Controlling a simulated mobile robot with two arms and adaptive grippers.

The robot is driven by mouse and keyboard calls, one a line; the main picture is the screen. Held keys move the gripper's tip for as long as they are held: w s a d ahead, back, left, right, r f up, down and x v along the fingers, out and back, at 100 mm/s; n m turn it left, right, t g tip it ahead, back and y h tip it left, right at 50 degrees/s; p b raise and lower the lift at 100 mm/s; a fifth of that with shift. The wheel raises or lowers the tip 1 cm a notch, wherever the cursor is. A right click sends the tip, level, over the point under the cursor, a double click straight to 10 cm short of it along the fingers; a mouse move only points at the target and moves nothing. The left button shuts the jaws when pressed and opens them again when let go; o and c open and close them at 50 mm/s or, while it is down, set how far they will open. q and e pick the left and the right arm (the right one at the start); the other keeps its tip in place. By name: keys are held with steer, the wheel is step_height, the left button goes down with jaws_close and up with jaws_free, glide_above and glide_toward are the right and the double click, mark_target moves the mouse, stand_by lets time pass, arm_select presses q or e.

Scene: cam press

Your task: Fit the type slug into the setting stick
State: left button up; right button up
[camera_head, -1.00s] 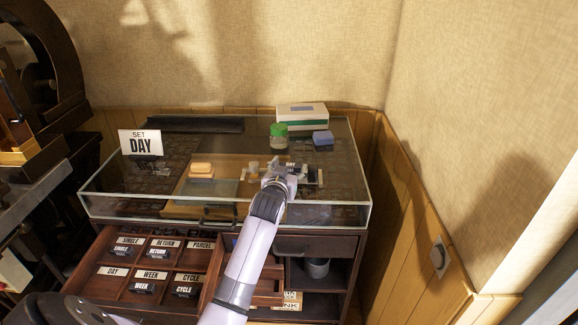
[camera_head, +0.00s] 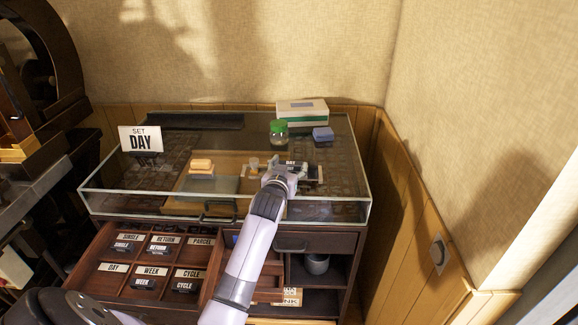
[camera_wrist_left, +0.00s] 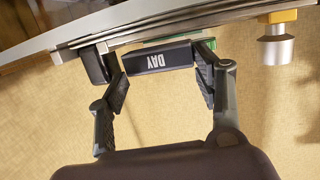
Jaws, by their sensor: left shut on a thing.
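The type slug (camera_wrist_left: 157,58), a dark block with white DAY lettering, is between the fingers of my left gripper (camera_wrist_left: 161,86) in the wrist view. The gripper is shut on it. In the head view this gripper (camera_head: 279,170) is over the right half of the glass-topped cabinet. What looks like the setting stick (camera_wrist_left: 190,27), a long metal rail, runs beside the slug in the wrist view. A black block (camera_wrist_left: 97,65) is at the left. I cannot tell whether slug and rail touch. My right gripper is not in view.
A SET DAY card (camera_head: 140,139) stands at the cabinet's left. The open type drawer (camera_head: 205,262) holds labelled compartments. A wall is close at right.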

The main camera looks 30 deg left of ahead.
arm_select(q)
steer(key=shift+r+p, duration=0.1)
steer(key=shift+p, duration=0.35)
stand_by(1.1)
steer(key=shift+f+b, duration=0.55)
steer(key=shift+f, duration=0.4)
steer(key=o, duration=1.8)
steer(key=shift+c, duration=0.2)
steer(key=shift+d+f, duration=0.1)
steer(key=shift+s, duration=0.15)
steer(key=v, duration=1.2)
